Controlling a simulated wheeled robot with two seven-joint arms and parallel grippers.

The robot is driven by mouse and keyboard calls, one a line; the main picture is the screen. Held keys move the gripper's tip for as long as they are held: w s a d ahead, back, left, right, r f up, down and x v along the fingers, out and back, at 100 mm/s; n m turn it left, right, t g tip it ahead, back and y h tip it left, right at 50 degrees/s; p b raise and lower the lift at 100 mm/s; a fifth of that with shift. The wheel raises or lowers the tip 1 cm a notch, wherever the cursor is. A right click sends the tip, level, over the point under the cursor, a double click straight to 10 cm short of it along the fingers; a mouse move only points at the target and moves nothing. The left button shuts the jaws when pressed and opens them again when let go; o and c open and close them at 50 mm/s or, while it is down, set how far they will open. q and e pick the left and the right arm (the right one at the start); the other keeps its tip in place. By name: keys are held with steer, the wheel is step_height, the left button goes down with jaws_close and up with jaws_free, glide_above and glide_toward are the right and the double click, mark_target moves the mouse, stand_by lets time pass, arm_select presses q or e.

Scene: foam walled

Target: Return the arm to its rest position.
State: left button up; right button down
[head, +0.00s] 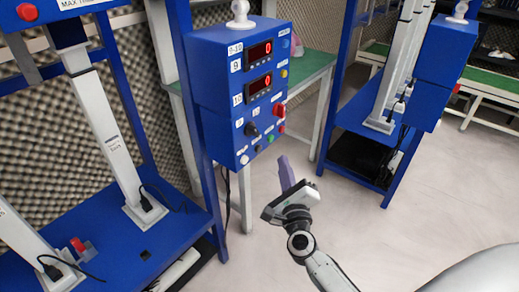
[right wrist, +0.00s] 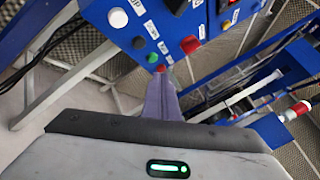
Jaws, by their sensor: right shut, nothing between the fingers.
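My right arm comes in from the bottom right of the head view. My right gripper (head: 285,165) has purple fingers that are shut together with nothing between them. It is in front of and below the blue control box (head: 236,110), and looks apart from it. In the right wrist view the shut purple fingers (right wrist: 160,78) point toward the panel face (right wrist: 135,28), near its buttons; the exact gap cannot be told. My left gripper is in neither view.
The control box has two red displays (head: 259,51), a red switch (head: 280,110) and several buttons. A blue stand (head: 130,245) with grey columns is on the left, another blue rack (head: 345,170) on the right. A green table (head: 312,68) stands behind. Pale floor (head: 420,215) is clear at lower right.

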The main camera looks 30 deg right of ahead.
stand_by(0.4)
steer(key=s+a+f+n+g+y, duration=0.2)
steer(key=s+a+f+n+y, duration=0.35)
steer(key=a+n, duration=0.4)
steer(key=s+a+f+n+g+y, duration=0.1)
steer(key=s+a+f+n+y, duration=0.45)
steer(key=n, duration=0.65)
steer(key=s+a+f+n+g, duration=0.2)
steer(key=s+f+n+g, duration=0.1)
steer(key=s+n, duration=0.2)
steer(key=s+a+f+n+g+h+p, duration=0.1)
steer(key=s+a+f+n+g, duration=0.1)
steer(key=s+n, duration=0.4)
steer(key=s+f, duration=0.1)
steer(key=s, duration=0.2)
steer(key=shift+a+f+g, duration=0.15)
steer(key=shift+f+g, duration=0.2)
steer(key=shift+g, duration=0.05)
steer(key=shift+n, duration=0.25)
